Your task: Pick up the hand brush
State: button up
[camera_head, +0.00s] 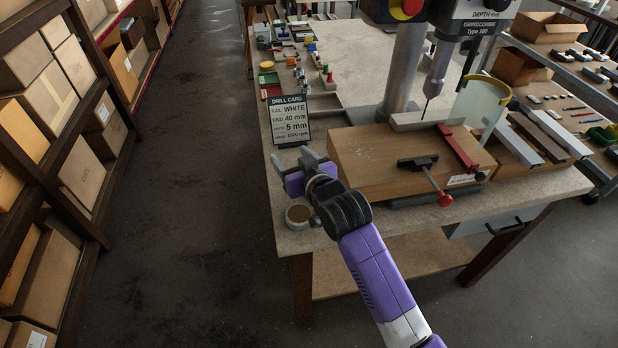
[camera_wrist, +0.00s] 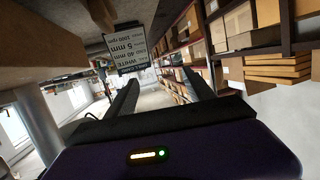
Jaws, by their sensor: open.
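I cannot make out a hand brush for certain in either view. My gripper (camera_head: 294,163) is at the near left corner of the workbench (camera_head: 285,236), just in front of the drill card (camera_head: 292,119). In the wrist view my gripper (camera_wrist: 163,82) has its two dark fingers well apart, with nothing between them. The same card (camera_wrist: 127,48) shows upside down beyond the fingers there. My gripper and forearm hide part of the bench's near left corner.
A wooden block (camera_head: 375,165) with a red-handled clamp (camera_head: 443,198) stands under the drill press (camera_head: 402,75). A small round cream item (camera_head: 298,214) sits near the front edge. Shelves of boxes (camera_head: 60,75) line the left; the aisle floor (camera_head: 185,200) is clear.

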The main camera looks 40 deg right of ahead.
jog(key=w+d+r+m+g, duration=0.2)
jog(key=w+d+g, duration=0.2)
jog(key=w+d, duration=0.35)
jog(key=s+f+g, duration=0.2)
jog(key=s+f+g+y, duration=0.1)
jog(key=s+f+g, duration=0.1)
jog(key=f, duration=0.1)
jog(key=s+a+f+g+y, duration=0.1)
jog(key=s+f+g, duration=0.1)
jog(key=s, duration=0.1)
jog(key=shift+f+m, duration=0.25)
jog(key=shift+m, duration=0.15)
jog(key=shift+s+a+f+g+p, duration=0.1)
jog(key=shift+s+f+g+p, duration=0.05)
jog(key=shift+f+g+p, duration=0.15)
jog(key=shift+f, duration=0.25)
jog(key=shift+p+x, duration=0.8)
jog(key=shift+x, duration=2.7)
jog(key=shift+s+a, duration=0.2)
grip_shut()
notch_tip(320, 180, up, 20)
jog(key=b, duration=0.2)
jog(key=shift+b, duration=0.4)
